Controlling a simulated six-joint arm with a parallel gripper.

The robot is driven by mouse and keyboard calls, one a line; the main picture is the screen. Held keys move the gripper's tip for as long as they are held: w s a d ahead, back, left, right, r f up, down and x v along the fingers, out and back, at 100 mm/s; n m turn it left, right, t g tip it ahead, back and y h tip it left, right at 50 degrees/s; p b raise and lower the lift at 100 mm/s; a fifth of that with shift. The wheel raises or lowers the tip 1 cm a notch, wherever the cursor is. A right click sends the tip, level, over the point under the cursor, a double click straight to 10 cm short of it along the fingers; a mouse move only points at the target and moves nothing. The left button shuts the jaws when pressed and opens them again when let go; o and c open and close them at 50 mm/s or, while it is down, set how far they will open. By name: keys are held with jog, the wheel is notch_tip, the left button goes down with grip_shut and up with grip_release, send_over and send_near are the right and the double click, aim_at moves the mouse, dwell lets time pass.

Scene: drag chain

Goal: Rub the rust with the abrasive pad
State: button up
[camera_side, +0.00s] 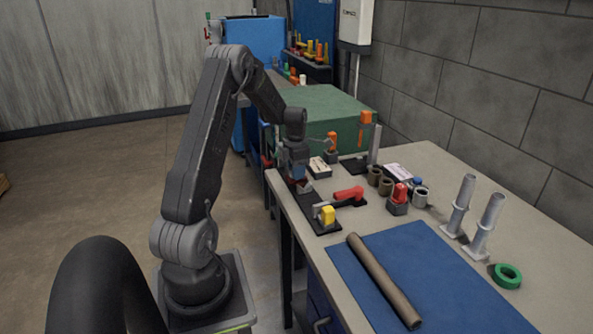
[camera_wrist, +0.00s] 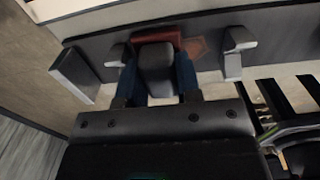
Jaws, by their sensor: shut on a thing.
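My gripper (camera_wrist: 158,82) is shut on the grey block-shaped grip of the abrasive pad (camera_wrist: 152,38), with one blue finger on each side. The pad's red-brown face is beyond the grip, over a dark strip (camera_wrist: 95,45). An orange-brown patch that looks like the rust (camera_wrist: 196,47) lies on the strip, just right of the pad. I cannot tell whether the pad touches the strip. In the side view my gripper (camera_side: 297,178) is low over the far end of the dark strip (camera_side: 312,208), and the rust cannot be made out there.
On the strip's near end is a yellow block (camera_side: 327,215); a red-handled tool (camera_side: 348,194) lies close by. A brown tube (camera_side: 382,280) rests on a blue mat (camera_side: 440,275). Grey posts (camera_side: 460,205), a green ring (camera_side: 506,275) and small fittings stand to the right. Grey brackets (camera_wrist: 238,50) flank the pad.

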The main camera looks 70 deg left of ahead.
jog(key=shift+s+d+f, duration=0.15)
jog(key=shift+d, duration=1.55)
jog(key=shift+a+r, duration=0.15)
jog(key=shift+a, duration=0.75)
jog(key=shift+a+r, duration=0.1)
jog(key=shift+a, duration=0.75)
jog(key=shift+d+f, duration=0.1)
jog(key=shift+d, duration=1.65)
jog(key=shift+f, duration=0.1)
